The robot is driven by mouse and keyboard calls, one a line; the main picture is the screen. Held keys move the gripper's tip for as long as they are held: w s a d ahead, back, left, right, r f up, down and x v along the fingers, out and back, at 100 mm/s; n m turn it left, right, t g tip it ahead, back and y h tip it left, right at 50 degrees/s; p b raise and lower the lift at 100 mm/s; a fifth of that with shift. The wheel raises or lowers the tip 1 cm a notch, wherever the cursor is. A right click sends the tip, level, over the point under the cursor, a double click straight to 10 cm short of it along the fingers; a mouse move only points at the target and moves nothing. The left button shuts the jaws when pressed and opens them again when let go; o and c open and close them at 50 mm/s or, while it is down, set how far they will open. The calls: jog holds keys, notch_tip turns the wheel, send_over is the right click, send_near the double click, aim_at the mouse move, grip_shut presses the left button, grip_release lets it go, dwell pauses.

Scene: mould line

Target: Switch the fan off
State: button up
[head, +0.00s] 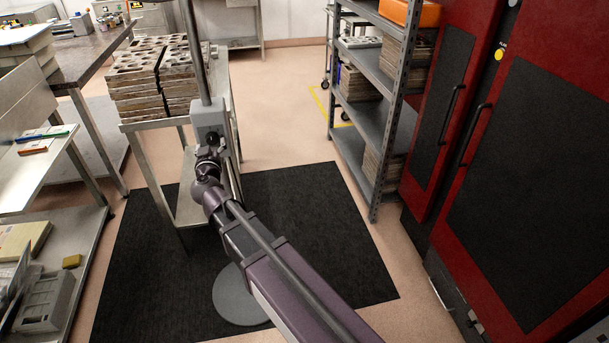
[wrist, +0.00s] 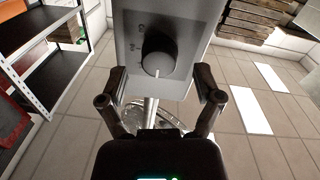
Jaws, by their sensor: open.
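The fan's grey control box (head: 207,118) sits on its upright pole (head: 195,55), above a round grey base (head: 238,300). In the wrist view, the control box (wrist: 190,30) fills the top centre. Its dark round knob (wrist: 157,50) has a white pointer line towards the bottom of the picture, with small marks to its left. My gripper (wrist: 160,97) is open, its two fingers apart below the knob to either side, and nothing is between them. In the head view, my gripper (head: 212,152) is close to the box, and the arm hides part of the pole.
A metal table (head: 180,205) with stacked moulds (head: 150,75) stands just behind and left of the pole. A grey shelf rack (head: 372,125) and a red machine (head: 500,190) are on the right. A black mat (head: 330,240) covers the floor around the fan base.

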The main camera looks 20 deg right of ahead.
jog(key=s, duration=1.3)
jog(key=w+d+m+g+h+p, duration=0.2)
jog(key=d+m+g+h+p, duration=0.15)
jog(key=d+p, duration=0.45)
jog(key=s+d+g+p, duration=0.4)
jog(key=d+g, duration=0.1)
jog(key=d, duration=0.2)
jog(key=s+d+g+p, duration=0.3)
jog(key=d+g+p, duration=0.1)
jog(key=d+g, duration=0.2)
jog(key=shift+s+d+f+y, duration=0.35)
jog(key=shift+d+y, duration=0.1)
jog(key=shift+d, duration=0.4)
jog(key=shift+n, duration=0.25)
jog(key=shift+s+d+f+n+g+y, duration=0.1)
jog(key=shift+s+f+n+g+y, duration=0.2)
jog(key=shift+s+g+y, duration=0.45)
jog(key=shift+s+f+n+g+y, duration=0.35)
jog(key=shift+s+y, duration=0.3)
jog(key=shift+s, duration=0.25)
jog(key=shift+s+d+f+n+g+y, duration=0.1)
jog(key=shift+s+f+n+g+y, duration=0.2)
jog(key=shift+s+g+y, duration=0.5)
